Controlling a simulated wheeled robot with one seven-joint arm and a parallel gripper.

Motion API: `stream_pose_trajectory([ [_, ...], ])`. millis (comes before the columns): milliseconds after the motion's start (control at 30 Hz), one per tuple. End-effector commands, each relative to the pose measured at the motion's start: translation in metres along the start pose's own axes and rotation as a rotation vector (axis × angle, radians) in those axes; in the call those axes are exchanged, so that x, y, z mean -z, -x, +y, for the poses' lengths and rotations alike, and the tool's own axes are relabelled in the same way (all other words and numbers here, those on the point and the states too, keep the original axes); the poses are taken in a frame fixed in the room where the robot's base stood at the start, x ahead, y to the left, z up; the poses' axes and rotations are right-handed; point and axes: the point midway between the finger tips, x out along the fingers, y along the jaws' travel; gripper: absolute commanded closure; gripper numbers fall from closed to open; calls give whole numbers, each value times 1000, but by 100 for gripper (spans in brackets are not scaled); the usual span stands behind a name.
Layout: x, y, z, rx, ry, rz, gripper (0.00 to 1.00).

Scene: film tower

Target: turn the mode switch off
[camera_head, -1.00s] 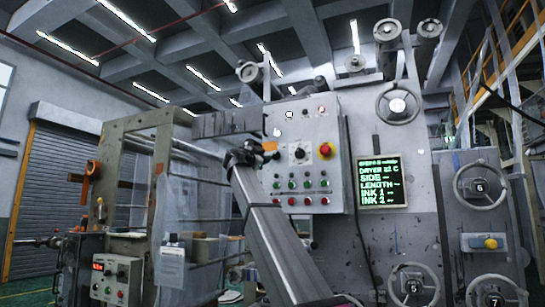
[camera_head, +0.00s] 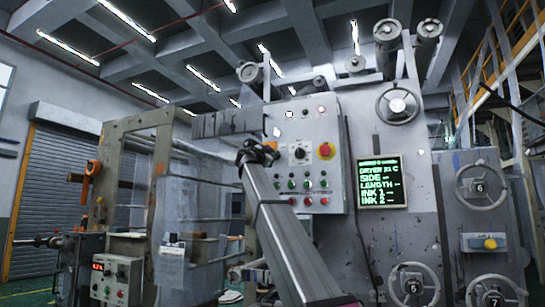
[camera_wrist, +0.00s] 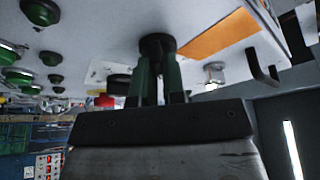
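The grey control panel (camera_head: 335,190) stands in the middle of the head view. A black rotary knob (camera_head: 299,152) on a pale plate is on it, left of a red button (camera_head: 326,150). My gripper (camera_head: 268,148) is at the panel's left edge, near its upper half. In the wrist view the two greenish fingers of my gripper (camera_wrist: 158,75) point at the panel with a narrow gap between them. Their tips meet a round black knob (camera_wrist: 157,43) beside an orange label (camera_wrist: 218,35). Whether they grip it is unclear. Another dark knob (camera_wrist: 118,84) shows behind the left finger. No mode lettering is readable.
Green buttons (camera_wrist: 40,12) protrude close by at the wrist view's left. A dark hook (camera_wrist: 262,66) sticks out at the right. A green-lettered screen (camera_head: 382,183) and handwheels (camera_head: 397,104) are right of the panel. A metal frame (camera_head: 135,150) stands at left.

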Motion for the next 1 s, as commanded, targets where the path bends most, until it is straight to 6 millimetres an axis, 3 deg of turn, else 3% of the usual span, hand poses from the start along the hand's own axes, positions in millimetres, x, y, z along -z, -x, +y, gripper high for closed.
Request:
stream_pose_trajectory([
  [467,0,1,2,43,104,0,100],
  [1000,1,0,4,226,548,1,100],
])
